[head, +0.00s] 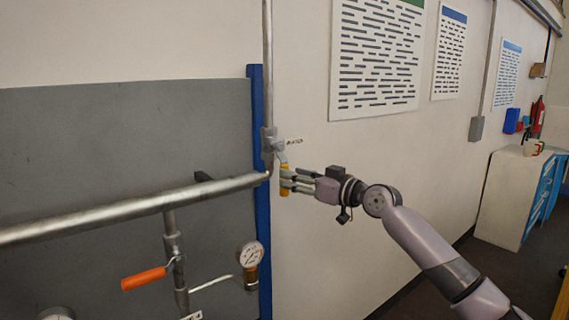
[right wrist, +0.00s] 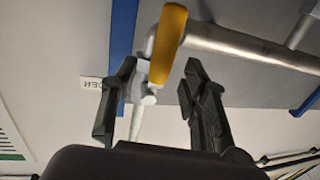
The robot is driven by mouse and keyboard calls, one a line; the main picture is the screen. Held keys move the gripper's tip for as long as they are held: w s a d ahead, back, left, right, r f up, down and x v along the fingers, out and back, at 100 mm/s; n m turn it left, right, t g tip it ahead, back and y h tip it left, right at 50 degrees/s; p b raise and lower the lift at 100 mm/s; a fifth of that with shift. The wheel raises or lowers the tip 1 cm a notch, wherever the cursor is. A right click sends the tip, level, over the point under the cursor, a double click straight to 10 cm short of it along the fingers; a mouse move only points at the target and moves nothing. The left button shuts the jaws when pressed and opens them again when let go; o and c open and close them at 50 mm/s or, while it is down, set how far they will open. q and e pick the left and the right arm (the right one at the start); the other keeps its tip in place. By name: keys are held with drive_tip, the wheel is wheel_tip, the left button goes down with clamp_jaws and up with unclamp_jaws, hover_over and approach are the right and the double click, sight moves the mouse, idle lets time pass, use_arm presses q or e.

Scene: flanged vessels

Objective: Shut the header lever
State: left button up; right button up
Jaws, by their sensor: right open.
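The header lever has a yellow grip (head: 285,189) and hangs down from a valve (head: 268,140) on the vertical pipe beside the blue post. My right gripper (head: 289,180) is open at the lever, coming from the right. In the right wrist view the yellow grip (right wrist: 168,42) lies just beyond the fingertips, and a pale metal part of the valve shows between the two open fingers (right wrist: 160,66). I cannot tell whether a finger touches the lever. A small label (right wrist: 92,87) beside it ends in "DER". My left gripper is out of view.
A thick horizontal pipe (head: 130,209) runs left of the lever in front of a grey panel (head: 120,130). Below it are an orange lever (head: 144,279) and a pressure gauge (head: 250,254). A white cabinet (head: 507,199) stands far right.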

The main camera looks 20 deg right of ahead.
drive_tip(key=p+x, duration=0.1)
drive_tip(key=x, duration=0.3)
drive_tip(key=shift+c, duration=0.2)
clamp_jaws()
idle(0.4)
idle(0.4)
